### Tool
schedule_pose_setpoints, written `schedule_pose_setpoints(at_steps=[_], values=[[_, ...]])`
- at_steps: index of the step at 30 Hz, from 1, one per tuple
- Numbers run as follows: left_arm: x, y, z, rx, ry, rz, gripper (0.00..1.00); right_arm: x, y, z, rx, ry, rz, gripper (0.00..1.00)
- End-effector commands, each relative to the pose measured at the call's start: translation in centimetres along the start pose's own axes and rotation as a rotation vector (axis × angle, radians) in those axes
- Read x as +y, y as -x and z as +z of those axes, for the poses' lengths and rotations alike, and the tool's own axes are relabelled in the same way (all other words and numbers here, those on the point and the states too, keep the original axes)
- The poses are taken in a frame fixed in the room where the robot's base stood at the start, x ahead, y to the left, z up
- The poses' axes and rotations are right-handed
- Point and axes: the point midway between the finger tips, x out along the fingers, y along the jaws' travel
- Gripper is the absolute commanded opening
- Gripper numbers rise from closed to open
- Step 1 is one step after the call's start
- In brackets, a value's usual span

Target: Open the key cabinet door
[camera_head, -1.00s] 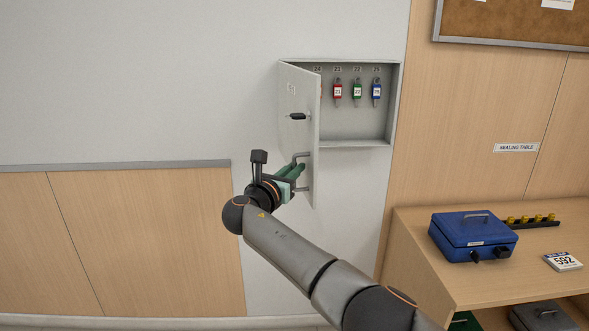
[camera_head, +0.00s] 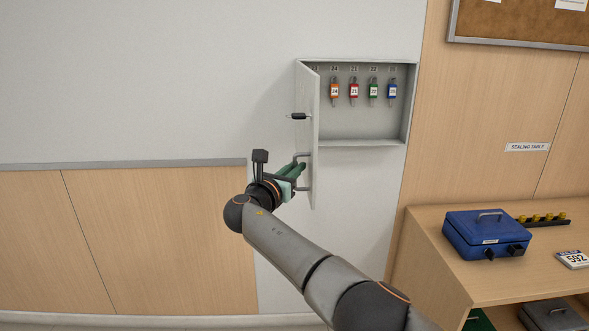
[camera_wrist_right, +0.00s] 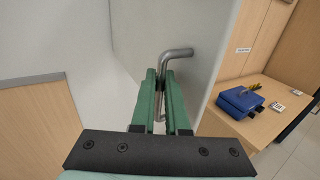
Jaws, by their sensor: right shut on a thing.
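The key cabinet (camera_head: 412,105) is set on the wall, and its door (camera_head: 308,135) stands wide open, swung out to the left and seen nearly edge-on. Inside hang several tagged keys (camera_head: 354,90) in orange, red, green and blue. My right gripper (camera_head: 298,172) is shut on the metal bar handle (camera_head: 302,156) at the lower part of the door. In the right wrist view the green fingers (camera_wrist_right: 162,98) close around the bent handle (camera_wrist_right: 178,53). A dark latch (camera_head: 299,116) sits higher on the door. My left gripper is not in view.
A wooden table (camera_head: 425,240) at the right bears a blue cash box (camera_head: 486,235), a dark rack with yellow pieces (camera_head: 543,219) and a number card (camera_head: 572,260). The wall left of the door is bare.

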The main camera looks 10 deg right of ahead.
Motion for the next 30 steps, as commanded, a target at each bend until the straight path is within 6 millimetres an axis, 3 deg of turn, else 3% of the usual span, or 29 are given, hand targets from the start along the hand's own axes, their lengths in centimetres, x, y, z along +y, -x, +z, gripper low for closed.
schedule_pose_setpoints(at_steps=[7, 8, 10, 21, 30], values=[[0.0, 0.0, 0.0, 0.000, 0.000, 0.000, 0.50, 0.0, 0.0, 0.1, -0.002, -0.001, 0.001, 0.00], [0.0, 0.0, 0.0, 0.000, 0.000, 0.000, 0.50, 0.0, 0.0, 0.1, -0.002, -0.001, 0.001, 0.16], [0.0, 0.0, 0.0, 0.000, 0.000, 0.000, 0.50, 0.0, 0.0, 0.1, -0.002, -0.001, 0.001, 0.23], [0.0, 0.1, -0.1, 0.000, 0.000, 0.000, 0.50, 0.0, 0.2, 0.0, 0.000, 0.000, 0.000, 0.24], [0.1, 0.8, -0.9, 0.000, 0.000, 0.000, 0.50, 0.0, 2.1, 0.1, 0.001, -0.001, 0.001, 0.24]])
